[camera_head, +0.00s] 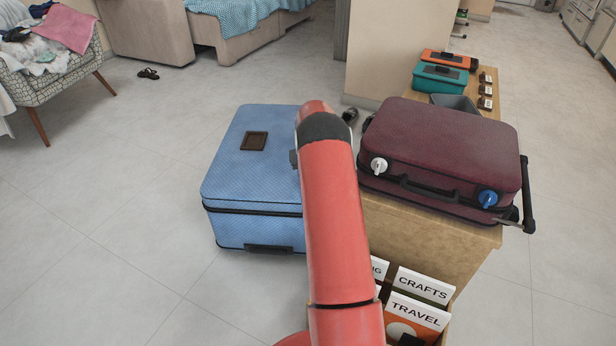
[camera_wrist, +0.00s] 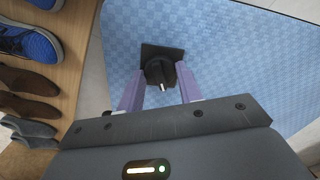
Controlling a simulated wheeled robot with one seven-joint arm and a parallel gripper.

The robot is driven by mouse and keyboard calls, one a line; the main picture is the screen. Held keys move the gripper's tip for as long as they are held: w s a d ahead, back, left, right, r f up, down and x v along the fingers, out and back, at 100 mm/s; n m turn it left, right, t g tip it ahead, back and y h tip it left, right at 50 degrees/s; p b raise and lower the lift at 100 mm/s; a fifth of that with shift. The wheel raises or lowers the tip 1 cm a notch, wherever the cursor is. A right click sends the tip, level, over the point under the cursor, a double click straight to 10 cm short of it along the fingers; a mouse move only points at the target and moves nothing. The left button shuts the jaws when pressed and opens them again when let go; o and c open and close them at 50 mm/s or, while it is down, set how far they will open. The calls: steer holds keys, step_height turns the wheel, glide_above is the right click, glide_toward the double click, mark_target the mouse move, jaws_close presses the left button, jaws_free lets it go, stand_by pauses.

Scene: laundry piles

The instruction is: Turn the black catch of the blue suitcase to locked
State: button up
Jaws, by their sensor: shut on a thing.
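The blue suitcase (camera_head: 225,180) stands on the floor left of the wooden unit in the head view. Its blue patterned face (camera_wrist: 235,55) fills much of the wrist view. There the black catch (camera_wrist: 158,70) is a round knob on a dark square plate, with a pale mark toward the gripper. My gripper (camera_wrist: 162,82) has its two lavender fingers on either side of the catch, shut on it. In the head view my red arm hides the gripper and the catch.
A maroon suitcase (camera_head: 440,150) with a white knob and a blue knob lies on the wooden unit (camera_head: 430,235), right of my arm. Shoes (camera_wrist: 28,45) lie on a wooden shelf at the wrist view's left. The floor left of the blue suitcase is clear.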

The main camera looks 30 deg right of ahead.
steer(key=shift+m, duration=2.3)
steer(key=o, duration=1)
step_height(320, 180, up, 8)
steer(key=shift+f, duration=0.1)
